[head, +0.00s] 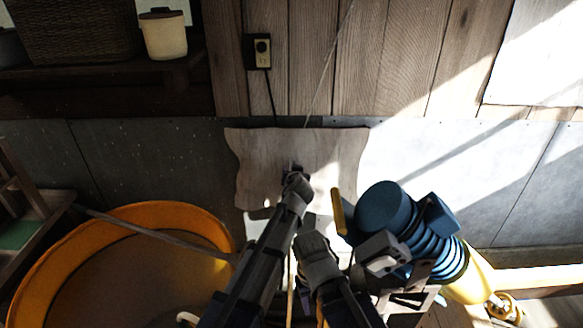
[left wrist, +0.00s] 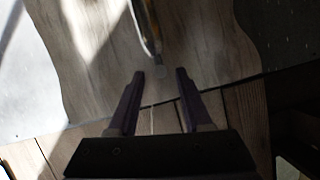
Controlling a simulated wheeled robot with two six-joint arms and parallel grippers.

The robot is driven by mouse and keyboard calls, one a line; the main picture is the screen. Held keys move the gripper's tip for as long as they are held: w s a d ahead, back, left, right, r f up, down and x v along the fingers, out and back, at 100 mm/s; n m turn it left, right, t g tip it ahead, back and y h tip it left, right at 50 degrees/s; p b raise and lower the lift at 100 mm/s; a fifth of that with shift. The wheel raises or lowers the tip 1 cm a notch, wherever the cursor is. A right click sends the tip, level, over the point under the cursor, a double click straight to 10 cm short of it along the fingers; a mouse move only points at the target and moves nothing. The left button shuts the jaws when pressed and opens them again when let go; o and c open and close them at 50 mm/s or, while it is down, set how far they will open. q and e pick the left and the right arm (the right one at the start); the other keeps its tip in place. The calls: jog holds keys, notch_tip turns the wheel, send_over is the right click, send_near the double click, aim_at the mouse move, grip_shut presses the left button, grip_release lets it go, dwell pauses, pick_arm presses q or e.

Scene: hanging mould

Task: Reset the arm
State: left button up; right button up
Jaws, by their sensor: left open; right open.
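My left arm comes in from the lower left in the head view and reaches up to a pale wood-grained panel (head: 325,150) against the wall. Its wrist partly hides the dark jaw parts in front of the panel. In the left wrist view my left gripper (left wrist: 158,75) is open. A thin dark and yellow piece (left wrist: 150,30) shows beyond and between its fingertips; I cannot tell whether they touch it. My right gripper (head: 309,220) is open, lower and beside the left arm, mostly hidden by its own wrist.
A large orange round tub (head: 60,245) stands at the left. A blue and yellow machine (head: 385,210) is close at the right of my arms. A shelf at the upper left holds a basket (head: 75,30) and a cream pot (head: 163,35). A socket (head: 262,52) is on the wall.

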pick_arm(q)
jog(key=v, duration=0.3)
jog(key=shift+s+r+p, duration=0.15)
jog(key=shift+s+p, duration=0.1)
jog(key=shift+p, duration=0.15)
jog(key=s+a+f+n+g, duration=0.1)
jog(key=s+a+f+g, duration=0.45)
jog(key=s+a, duration=0.35)
jog(key=s+a+f+n+g, duration=0.1)
jog(key=s+a+f+g, duration=0.3)
jog(key=s+a+f, duration=0.6)
jog(key=s+d+r+g+h, duration=0.1)
jog(key=s+d+r+g, duration=0.15)
jog(key=s, duration=0.75)
jog(key=s+d+m+g+y, duration=0.1)
jog(key=s+d+m, duration=0.3)
jog(key=d, duration=0.6)
jog(key=shift+s+d+f+g, duration=0.2)
jog(key=shift+s+f+g, duration=0.25)
jog(key=shift+s, duration=0.65)
